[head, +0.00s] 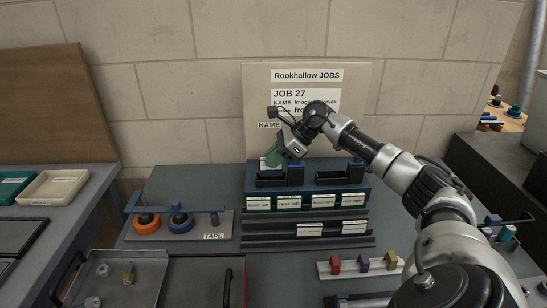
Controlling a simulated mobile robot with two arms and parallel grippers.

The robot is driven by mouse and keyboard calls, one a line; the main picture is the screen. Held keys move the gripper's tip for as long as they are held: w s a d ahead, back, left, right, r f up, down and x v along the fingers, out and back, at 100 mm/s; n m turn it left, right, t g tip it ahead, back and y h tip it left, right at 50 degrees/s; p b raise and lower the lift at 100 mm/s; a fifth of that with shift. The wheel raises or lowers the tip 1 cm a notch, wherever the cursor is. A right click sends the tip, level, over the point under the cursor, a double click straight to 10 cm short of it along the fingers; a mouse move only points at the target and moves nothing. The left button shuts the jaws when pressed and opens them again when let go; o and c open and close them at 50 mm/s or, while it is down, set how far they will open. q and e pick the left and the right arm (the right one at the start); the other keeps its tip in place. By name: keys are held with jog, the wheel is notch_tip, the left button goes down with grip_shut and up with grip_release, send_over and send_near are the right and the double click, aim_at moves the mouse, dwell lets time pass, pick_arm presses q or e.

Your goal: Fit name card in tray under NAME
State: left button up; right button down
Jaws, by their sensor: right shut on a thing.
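My right gripper (281,151) is shut on a small green-and-white card (272,158), held tilted just above the left black tray (268,181). I cannot tell whether the card touches the tray. The left tray sits on a dark blue stand, below the word NAME on the job board (256,90). The arm hides part of the board's text. A second black tray (338,180) is to the right on the same stand. My left gripper is not in view.
A rack with green-edged labelled cards (289,202) fronts the stand, with white cards (309,230) on a lower rack. A tape holder (176,220) stands left. Coloured blocks (362,264) lie on a strip at front right. A metal tray (118,275) is front left.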

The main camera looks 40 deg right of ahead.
dwell(0.3)
jog(key=shift+r+p, duration=0.3)
jog(key=shift+r, duration=0.2)
jog(key=c, duration=1.1)
grip_release()
jog(key=shift+s+d+r, duration=0.25)
jog(key=shift+d+r, duration=0.1)
jog(key=b+v, duration=0.2)
jog(key=v, duration=0.7)
jog(key=shift+s+d+r, duration=0.15)
jog(key=shift+s+r, duration=0.05)
jog(key=shift+r, duration=0.05)
